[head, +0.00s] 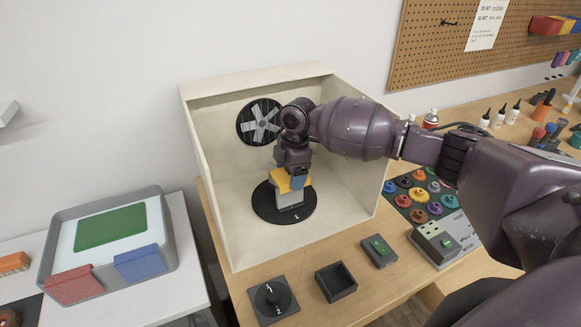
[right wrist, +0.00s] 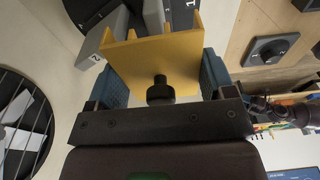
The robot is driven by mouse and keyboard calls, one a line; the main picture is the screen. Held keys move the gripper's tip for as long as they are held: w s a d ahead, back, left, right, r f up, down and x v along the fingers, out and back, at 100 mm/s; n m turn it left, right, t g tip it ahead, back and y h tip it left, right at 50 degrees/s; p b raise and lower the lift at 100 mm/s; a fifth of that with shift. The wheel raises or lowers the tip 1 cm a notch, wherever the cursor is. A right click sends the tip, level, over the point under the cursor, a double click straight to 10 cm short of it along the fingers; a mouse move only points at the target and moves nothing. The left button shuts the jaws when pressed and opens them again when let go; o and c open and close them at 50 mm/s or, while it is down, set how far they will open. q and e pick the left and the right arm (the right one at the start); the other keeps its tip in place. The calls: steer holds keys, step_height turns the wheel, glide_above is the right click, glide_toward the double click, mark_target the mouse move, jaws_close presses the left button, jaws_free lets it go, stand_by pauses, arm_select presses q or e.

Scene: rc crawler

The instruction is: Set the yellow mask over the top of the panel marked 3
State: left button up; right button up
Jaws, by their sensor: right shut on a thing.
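My right gripper (head: 296,180) is inside the cream booth, shut on the yellow mask (head: 281,184). In the right wrist view one grey panel (right wrist: 90,52) bears a 2, and a mark like a 1 shows beyond the mask. I see no 3; my gripper and the mask hide part of the panels.
The booth (head: 193,135) has side walls and a round fan (head: 260,122) at the back. In front lie a dial (head: 273,299), an open black tray (head: 336,282) and a green-button box (head: 379,250). Coloured pots (head: 419,212) stand right. A grey-rimmed bin (head: 165,220) stands left.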

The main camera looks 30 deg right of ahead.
steer(key=shift+f, duration=0.15)
steer(key=shift+p, duration=0.4)
stand_by(0.4)
steer(key=shift+f, duration=0.95)
stand_by(1.4)
steer(key=shift+r, duration=0.15)
steer(key=shift+r, duration=0.45)
steer(key=shift+f, duration=0.6)
stand_by(1.4)
steer(key=o, duration=0.9)
steer(key=shift+s, duration=0.1)
